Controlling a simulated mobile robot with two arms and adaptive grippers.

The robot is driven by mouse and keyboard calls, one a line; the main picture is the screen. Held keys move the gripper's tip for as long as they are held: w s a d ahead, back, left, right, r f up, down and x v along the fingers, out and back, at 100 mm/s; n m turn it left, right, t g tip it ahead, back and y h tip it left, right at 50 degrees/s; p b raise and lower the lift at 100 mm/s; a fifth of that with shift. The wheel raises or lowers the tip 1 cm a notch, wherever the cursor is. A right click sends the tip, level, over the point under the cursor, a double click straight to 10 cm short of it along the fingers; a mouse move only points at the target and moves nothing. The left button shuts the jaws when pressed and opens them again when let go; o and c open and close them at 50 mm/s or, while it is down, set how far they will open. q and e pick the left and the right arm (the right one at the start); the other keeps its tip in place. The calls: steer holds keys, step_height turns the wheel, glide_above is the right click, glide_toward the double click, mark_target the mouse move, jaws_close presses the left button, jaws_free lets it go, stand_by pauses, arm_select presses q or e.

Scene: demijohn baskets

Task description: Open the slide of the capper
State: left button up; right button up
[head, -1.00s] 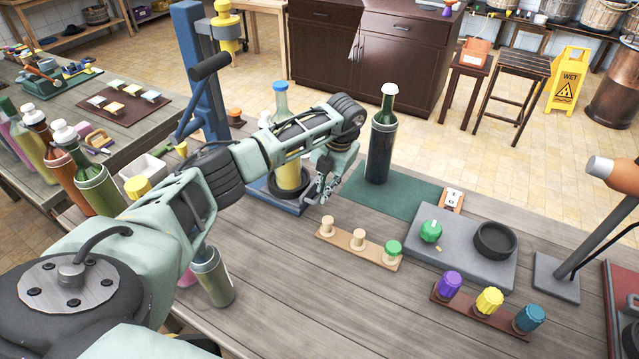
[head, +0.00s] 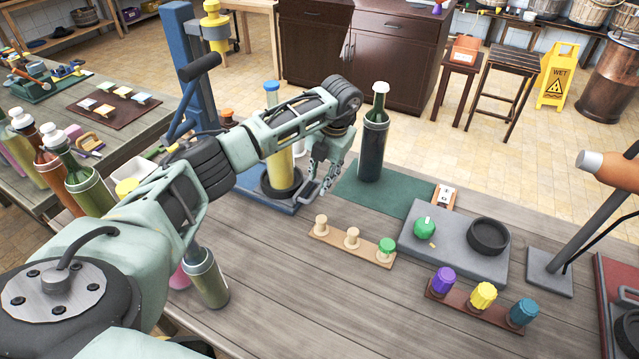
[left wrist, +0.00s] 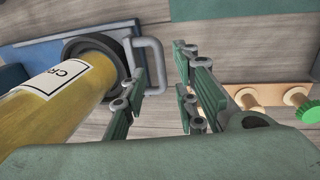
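The capper is a blue column (head: 172,62) with a yellow head (head: 214,27) and a black-gripped lever. At its foot is a blue base (head: 262,198) with a dark ring (head: 283,191) around a yellow bottle (head: 272,128). In the left wrist view, the ring sits on the slide by a grey U-shaped handle (left wrist: 158,58), and the labelled bottle (left wrist: 55,93) stands in it. My left gripper (head: 316,196) is at the base's right side. In the left wrist view, its fingers (left wrist: 168,88) are apart, beside the handle; whether they touch it I cannot tell. My right gripper is out of view.
A dark green bottle (head: 372,142) stands on a green mat (head: 400,200) close right of the gripper. A wooden peg strip (head: 340,246) lies in front. A grey board (head: 450,262) with a green cap and black ring is further right. Several bottles stand at left.

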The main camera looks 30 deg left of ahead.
arm_select(q)
step_height(320, 180, up, 8)
steer(key=d, duration=0.1)
steer(key=shift+d, duration=0.25)
steer(key=shift+f, duration=0.15)
